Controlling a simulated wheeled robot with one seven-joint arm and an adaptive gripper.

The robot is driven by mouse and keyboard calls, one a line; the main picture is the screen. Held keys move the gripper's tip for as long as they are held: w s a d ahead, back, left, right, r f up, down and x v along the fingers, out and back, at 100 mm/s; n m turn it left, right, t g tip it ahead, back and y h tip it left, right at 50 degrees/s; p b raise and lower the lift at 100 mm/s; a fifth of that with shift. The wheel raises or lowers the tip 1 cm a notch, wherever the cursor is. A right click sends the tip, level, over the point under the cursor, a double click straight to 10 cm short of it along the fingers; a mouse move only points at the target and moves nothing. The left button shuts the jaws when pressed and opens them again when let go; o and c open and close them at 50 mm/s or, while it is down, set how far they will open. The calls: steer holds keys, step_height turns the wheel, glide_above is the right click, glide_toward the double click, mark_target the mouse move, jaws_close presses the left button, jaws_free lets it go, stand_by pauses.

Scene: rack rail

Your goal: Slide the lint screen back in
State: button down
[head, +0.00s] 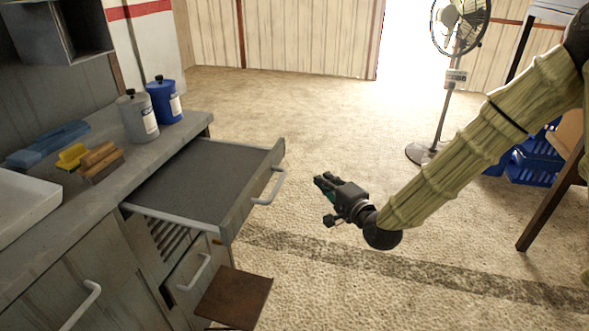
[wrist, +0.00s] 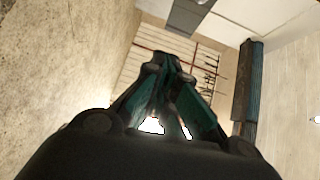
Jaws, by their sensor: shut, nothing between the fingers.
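The lint screen (head: 205,180) looks like a drawer with a flat dark grey top and a pale rim. It sticks well out from under the worktop in the head view. Its front panel carries a pale bar handle (head: 269,188). My gripper (head: 320,182) is to the right of the handle, apart from it, in free air over the floor. In the wrist view my gripper's fingers (wrist: 170,62) come together at the tips with nothing between them. The inner end of the screen is hidden inside the cabinet.
The worktop (head: 100,195) holds a grey canister (head: 137,117), a blue canister (head: 163,102) and brushes (head: 90,158). A brown panel (head: 234,296) sits low below the screen. A fan (head: 443,100) and blue crates (head: 537,160) stand at the right. The floor around my gripper is clear.

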steer(key=w+a+r, duration=0.1)
steer(key=w+a, duration=0.7)
steer(key=w, duration=0.3)
steer(key=shift+a+r+t+b, duration=0.25)
steer(key=shift+r+t+b, duration=0.05)
steer(key=shift+r+b, duration=0.1)
stand_by(0.3)
